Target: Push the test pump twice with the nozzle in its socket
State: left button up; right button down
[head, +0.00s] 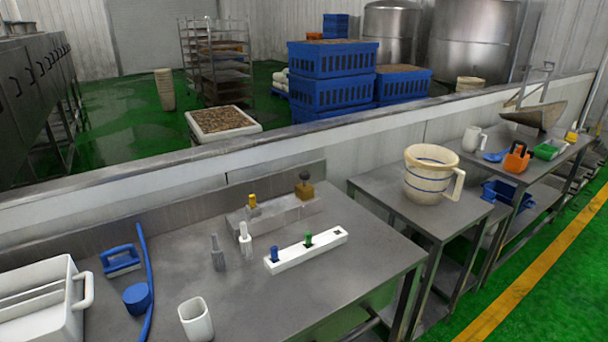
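A long grey block (276,213) stands at the back of the near steel table. On its right end is a brass-coloured block with a dark round knob (304,180), which looks like the test pump. A small yellow piece (252,201) stands upright at the block's left part; it may be the nozzle in its socket, but it is too small to be sure. A white upright piece (245,241) and a grey one (217,254) stand in front. A white rack (290,258) holds a blue piece and a green piece, with a dark hole at its right end. Neither gripper shows.
A white cup (196,318), a blue round tub (137,298), a blue hose (147,265), a blue-handled brush (122,262) and a white caddy (35,315) occupy the left. A large jug (430,176) stands on the adjoining table. The near table's right front is clear.

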aim_at(304, 176)
jog(key=u, duration=0.3)
jog(key=i+l+u, duration=0.15)
jog(key=l+u, duration=0.65)
jog(key=u, duration=0.15)
jog(key=l+u, duration=0.25)
jog(key=l, duration=1.8)
